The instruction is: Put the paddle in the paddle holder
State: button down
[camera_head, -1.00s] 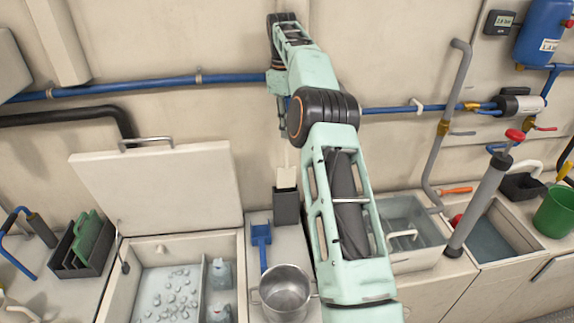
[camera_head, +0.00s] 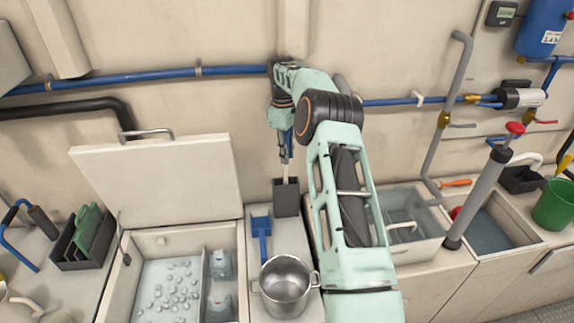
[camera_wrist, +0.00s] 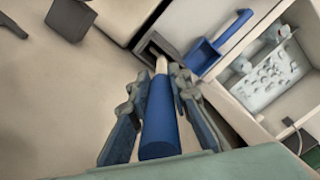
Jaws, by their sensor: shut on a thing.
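The paddle has a blue handle and a narrow pale shaft. My gripper (camera_head: 286,146) is shut on the paddle's blue handle (camera_head: 290,143), above the dark grey paddle holder (camera_head: 286,203) on the counter by the wall. The paddle stands nearly upright, and its pale shaft runs down into the holder's mouth. Its lower end is hidden. In the wrist view the blue handle (camera_wrist: 160,120) lies between both fingers, with the pale shaft pointing at the dark holder (camera_wrist: 150,52). I cannot tell how deep it sits.
A blue scoop (camera_head: 262,230) lies left of the holder, with a metal pot (camera_head: 285,284) in front. An open ice bin (camera_head: 168,240) with its raised lid (camera_head: 160,185) is at the left. A sink (camera_head: 408,222) is at the right. A blue pipe (camera_head: 130,82) runs along the wall.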

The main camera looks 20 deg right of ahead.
jog(key=shift+f, duration=2.35)
jog(key=shift+f, duration=0.15)
jog(key=c, duration=1.8)
grip_release()
jog(key=r, duration=1.2)
jog(key=shift+w+a+r, duration=0.25)
